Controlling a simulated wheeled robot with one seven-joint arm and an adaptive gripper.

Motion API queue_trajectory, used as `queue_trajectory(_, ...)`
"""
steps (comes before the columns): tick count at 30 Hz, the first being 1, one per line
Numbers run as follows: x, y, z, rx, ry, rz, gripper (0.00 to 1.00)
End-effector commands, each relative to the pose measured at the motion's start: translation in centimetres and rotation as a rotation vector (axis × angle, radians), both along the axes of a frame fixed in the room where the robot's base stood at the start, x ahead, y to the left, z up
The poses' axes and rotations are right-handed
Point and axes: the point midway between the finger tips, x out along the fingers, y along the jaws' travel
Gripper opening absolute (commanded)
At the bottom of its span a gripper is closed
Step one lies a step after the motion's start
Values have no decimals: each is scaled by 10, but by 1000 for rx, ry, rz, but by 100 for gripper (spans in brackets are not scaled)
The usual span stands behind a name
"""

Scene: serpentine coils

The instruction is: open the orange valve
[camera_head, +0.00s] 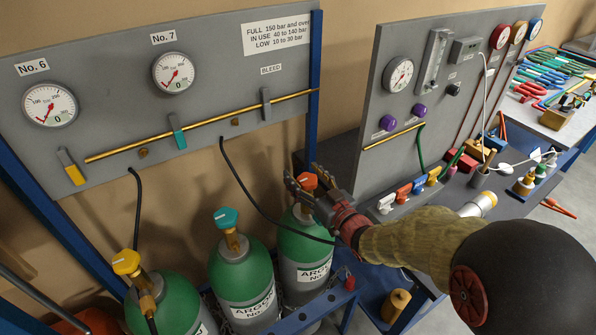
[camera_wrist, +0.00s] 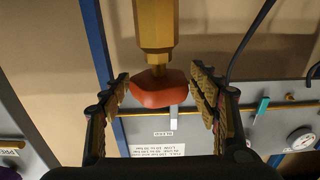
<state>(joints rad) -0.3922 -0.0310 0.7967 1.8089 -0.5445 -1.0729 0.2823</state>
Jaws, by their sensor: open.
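The orange valve (camera_head: 308,180) is the knob on top of the rightmost green argon cylinder (camera_head: 304,250). In the head view my gripper (camera_head: 305,190) is at the knob and partly hides it. In the wrist view the orange knob (camera_wrist: 157,90) sits on a brass stem (camera_wrist: 155,25) between the two open fingers (camera_wrist: 165,95). A gap shows on its right side; the left finger is close to it, and I cannot tell whether they touch.
Cylinders with a teal knob (camera_head: 227,218) and a yellow knob (camera_head: 126,262) stand to the left. A black hose (camera_head: 250,195) runs from the gauge panel (camera_head: 110,90) down past my gripper. A second panel (camera_head: 440,75) and a cluttered bench are at the right.

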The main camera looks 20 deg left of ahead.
Motion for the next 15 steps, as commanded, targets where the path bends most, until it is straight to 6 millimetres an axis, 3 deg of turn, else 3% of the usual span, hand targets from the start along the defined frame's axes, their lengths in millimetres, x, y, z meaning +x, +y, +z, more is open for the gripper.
queue_trajectory(6,15,18,-1,0,0,1,61)
queue_trajectory(15,18,21,0,-1,1,-1,61)
